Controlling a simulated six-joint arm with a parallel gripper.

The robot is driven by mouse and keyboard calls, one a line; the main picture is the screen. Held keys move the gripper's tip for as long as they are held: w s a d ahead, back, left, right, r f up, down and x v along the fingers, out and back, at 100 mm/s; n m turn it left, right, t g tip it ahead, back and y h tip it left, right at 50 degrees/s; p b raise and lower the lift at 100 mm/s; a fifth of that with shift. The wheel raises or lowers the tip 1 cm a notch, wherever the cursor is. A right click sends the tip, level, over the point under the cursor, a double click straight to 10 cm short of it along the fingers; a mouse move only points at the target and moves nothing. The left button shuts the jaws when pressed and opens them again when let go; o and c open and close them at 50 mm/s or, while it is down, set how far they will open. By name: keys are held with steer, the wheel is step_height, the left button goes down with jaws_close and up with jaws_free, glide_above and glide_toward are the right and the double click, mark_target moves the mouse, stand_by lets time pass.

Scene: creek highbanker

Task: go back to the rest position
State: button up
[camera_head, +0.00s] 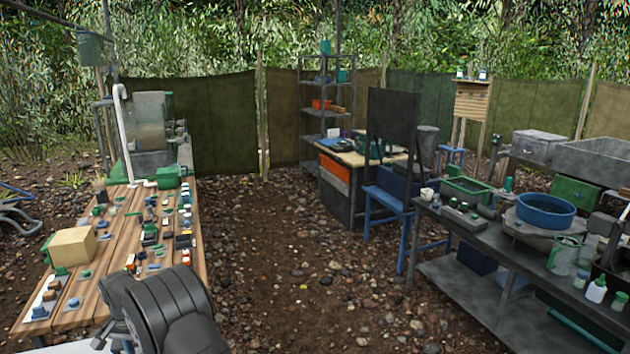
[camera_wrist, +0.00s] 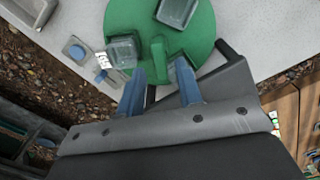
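My gripper (camera_wrist: 162,80) shows in the wrist view with its two blue fingers apart and a gap between them. Nothing is clearly held. The fingers point toward a round green tray (camera_wrist: 200,52) on a pale grey surface (camera_wrist: 265,30). A clear square cup (camera_wrist: 123,50) and a grey container (camera_wrist: 176,12) are on the tray. A green upright piece (camera_wrist: 160,58) stands near the fingertips; I cannot tell whether they touch it. In the head view my dark arm is at the bottom left, and the fingers are hidden.
In the head view a wooden table (camera_head: 112,262) with many small items and a tan block (camera_head: 72,247) lies left, close to my arm. A grey bench (camera_head: 470,232) with a blue basin (camera_head: 545,212) stands right. Open gravel ground (camera_head: 300,270) lies between.

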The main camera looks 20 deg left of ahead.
step_height(320, 180, up, 7)
step_height(320, 180, down, 9)
steer(key=n, duration=0.7)
steer(key=shift+d, duration=0.15)
steer(key=shift+f+n, duration=0.25)
steer(key=shift+n, duration=0.05)
steer(key=m, duration=0.4)
steer(key=shift+d+f+m, duration=0.1)
steer(key=shift+f+m, duration=0.1)
steer(key=shift+m, duration=0.6)
steer(key=shift+s, duration=0.2)
step_height(320, 180, up, 9)
steer(key=m, duration=0.4)
steer(key=shift+w+a+f, duration=0.1)
steer(key=shift+f, duration=2.05)
steer(key=shift+w+a+f, duration=0.1)
steer(key=shift+f, duration=2)
